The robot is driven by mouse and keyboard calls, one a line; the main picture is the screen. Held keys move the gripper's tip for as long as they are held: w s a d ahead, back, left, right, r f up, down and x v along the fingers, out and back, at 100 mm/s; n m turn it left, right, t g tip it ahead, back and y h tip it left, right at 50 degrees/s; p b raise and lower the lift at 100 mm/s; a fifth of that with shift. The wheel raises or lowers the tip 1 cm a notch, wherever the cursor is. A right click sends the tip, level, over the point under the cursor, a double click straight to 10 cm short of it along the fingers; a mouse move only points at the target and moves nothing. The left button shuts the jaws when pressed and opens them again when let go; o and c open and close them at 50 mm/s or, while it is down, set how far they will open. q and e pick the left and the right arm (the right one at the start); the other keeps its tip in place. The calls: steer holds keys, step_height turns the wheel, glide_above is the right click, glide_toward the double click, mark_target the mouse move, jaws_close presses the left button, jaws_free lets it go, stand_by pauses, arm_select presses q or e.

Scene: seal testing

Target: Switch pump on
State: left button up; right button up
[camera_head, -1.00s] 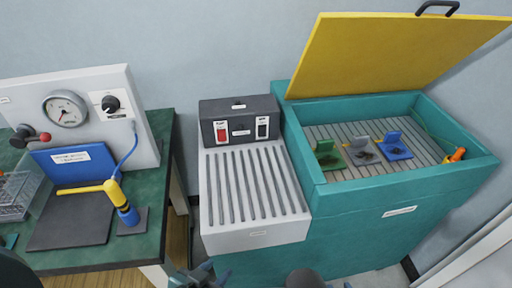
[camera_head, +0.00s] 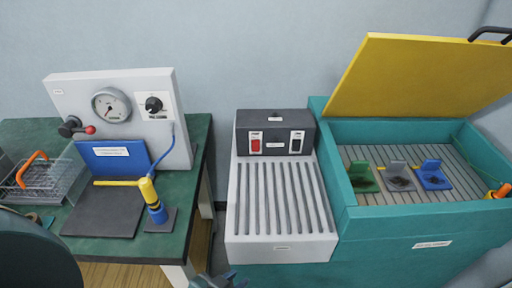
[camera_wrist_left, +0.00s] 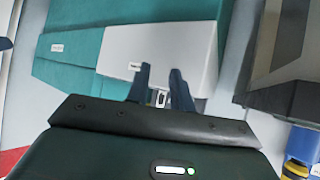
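A dark control box (camera_head: 275,133) stands at the back of a grey ribbed drainboard. On its front are a red switch (camera_head: 255,143) at left and a black switch (camera_head: 296,142) at right. Their labels are too small to read, so I cannot tell which one is the pump's. My left gripper (camera_head: 218,281) shows at the bottom edge of the head view, in front of and below the drainboard, well apart from the switches. In the left wrist view its two fingers (camera_wrist_left: 161,82) are apart, with nothing clearly held. My right gripper is not in view.
The ribbed drainboard (camera_head: 282,250) adjoins a teal tank (camera_head: 400,220) with a raised yellow lid (camera_head: 420,80). At left, a green bench (camera_head: 190,205) carries a gauge panel (camera_head: 118,85), a blue-yellow lever (camera_head: 152,200) and a wire basket (camera_head: 40,178). A gap separates bench and drainboard.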

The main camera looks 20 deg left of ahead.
arm_select(q)
jaws_close()
steer(key=shift+a, duration=0.1)
stand_by(0.5)
stand_by(0.8)
